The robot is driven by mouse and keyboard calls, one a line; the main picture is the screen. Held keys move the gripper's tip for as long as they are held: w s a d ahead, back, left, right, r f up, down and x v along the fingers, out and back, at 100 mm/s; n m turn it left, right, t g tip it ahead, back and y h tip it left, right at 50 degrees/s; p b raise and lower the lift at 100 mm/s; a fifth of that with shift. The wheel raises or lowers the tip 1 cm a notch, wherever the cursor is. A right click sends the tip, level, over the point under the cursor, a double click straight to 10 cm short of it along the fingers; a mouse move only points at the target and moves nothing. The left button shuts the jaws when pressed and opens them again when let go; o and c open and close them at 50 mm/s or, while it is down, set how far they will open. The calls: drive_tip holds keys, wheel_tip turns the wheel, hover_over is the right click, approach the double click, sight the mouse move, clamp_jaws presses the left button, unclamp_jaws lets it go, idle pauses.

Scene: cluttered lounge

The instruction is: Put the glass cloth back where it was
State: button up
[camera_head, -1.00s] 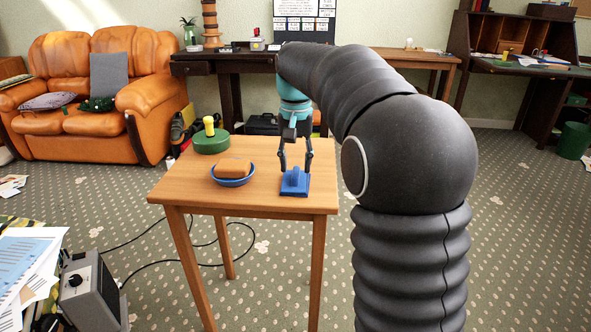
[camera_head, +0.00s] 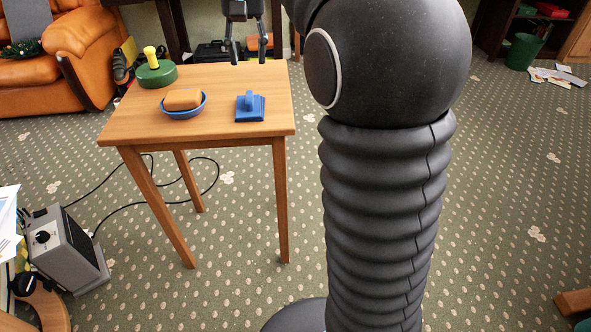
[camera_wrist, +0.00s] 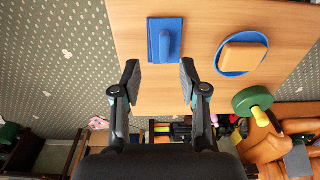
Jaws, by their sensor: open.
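A blue square piece with a raised ridge (camera_head: 250,107), which I take to be the glass cloth, lies flat on the right part of the small wooden table (camera_head: 215,125). It also shows in the wrist view (camera_wrist: 165,40), beyond my fingertips. My gripper (camera_head: 247,60) is open and empty, apart from the blue piece, and appears above the table's far edge in the head view. In the wrist view my gripper (camera_wrist: 160,78) has its fingers spread, with bare tabletop between them.
A blue bowl (camera_head: 184,113) holding an orange-brown block (camera_head: 183,99) stands left of the blue piece. A green disc with a yellow knob (camera_head: 156,74) sits at the table's back left. A grey box (camera_head: 62,252) and black cables lie on the floor at left.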

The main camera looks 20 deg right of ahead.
drive_tip(key=s+f+n+t, duration=0.1)
drive_tip(key=s+f+t, duration=0.1)
drive_tip(key=s+f, duration=0.5)
drive_tip(key=s+f+n+t, duration=0.2)
drive_tip(key=s+f, duration=0.5)
drive_tip(key=s, duration=1.2)
drive_tip(key=shift+f+t, duration=0.4)
drive_tip(key=shift+s+d, duration=0.1)
